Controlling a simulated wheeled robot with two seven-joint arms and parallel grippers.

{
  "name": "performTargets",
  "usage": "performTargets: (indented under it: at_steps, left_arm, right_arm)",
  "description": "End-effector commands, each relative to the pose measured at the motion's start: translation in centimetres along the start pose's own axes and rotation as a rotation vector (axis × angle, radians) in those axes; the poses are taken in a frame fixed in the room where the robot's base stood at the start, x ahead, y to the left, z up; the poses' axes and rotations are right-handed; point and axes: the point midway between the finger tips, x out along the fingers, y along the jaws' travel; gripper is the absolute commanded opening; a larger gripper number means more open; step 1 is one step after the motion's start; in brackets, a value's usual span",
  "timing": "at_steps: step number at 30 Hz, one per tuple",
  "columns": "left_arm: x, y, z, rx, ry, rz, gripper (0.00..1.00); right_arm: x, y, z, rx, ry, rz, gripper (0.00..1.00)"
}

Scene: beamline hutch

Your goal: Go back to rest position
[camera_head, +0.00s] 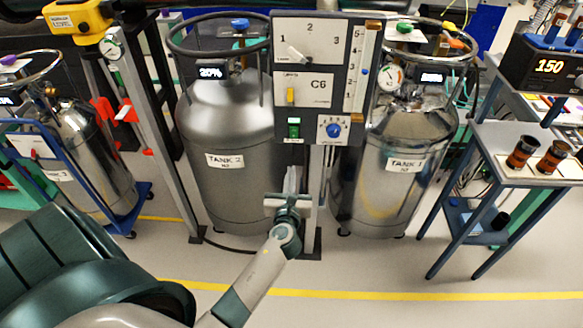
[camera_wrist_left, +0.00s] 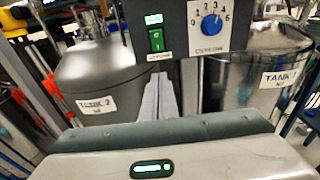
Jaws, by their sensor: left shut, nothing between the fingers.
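My left arm comes in from the lower left in the head view. My left gripper (camera_head: 292,180) is shut and empty, its fingers pointing up just below the grey control panel C6 (camera_head: 318,70). In the left wrist view the shut fingers of the left gripper (camera_wrist_left: 158,85) stand upright below the panel's green switch (camera_wrist_left: 156,40) and left of the blue dial (camera_wrist_left: 212,25). I cannot tell whether the fingertips touch the panel. My right gripper is not in view.
Tank 2 (camera_head: 225,120) stands left of the panel and Tank 1 (camera_head: 408,130) right of it. A blue-legged side table (camera_head: 500,150) with two dark red cylinders (camera_head: 523,152) is at the right. The floor in front, past a yellow line (camera_head: 400,295), is clear.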

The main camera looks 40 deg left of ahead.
Motion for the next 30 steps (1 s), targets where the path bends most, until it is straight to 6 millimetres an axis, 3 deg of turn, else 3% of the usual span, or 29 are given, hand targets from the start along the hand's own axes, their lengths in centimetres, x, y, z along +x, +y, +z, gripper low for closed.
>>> performTargets:
  at_steps: [6, 24, 27, 30]
  left_arm:
    - [-1.3, 0.0, -0.3, -0.001, 0.000, 0.000, 0.00]
    - [-1.3, 0.0, -0.4, -0.003, 0.002, 0.000, 0.00]
    - [-1.4, -0.1, -1.3, -0.022, 0.019, -0.005, 0.00]
    - [-1.6, -0.4, -3.4, -0.070, 0.058, -0.017, 0.00]
  right_arm:
    - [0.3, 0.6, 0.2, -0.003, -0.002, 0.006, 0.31]
    - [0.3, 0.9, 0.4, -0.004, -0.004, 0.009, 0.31]
    - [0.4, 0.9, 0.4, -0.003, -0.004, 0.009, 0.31]
    - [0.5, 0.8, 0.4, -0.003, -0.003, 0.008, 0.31]
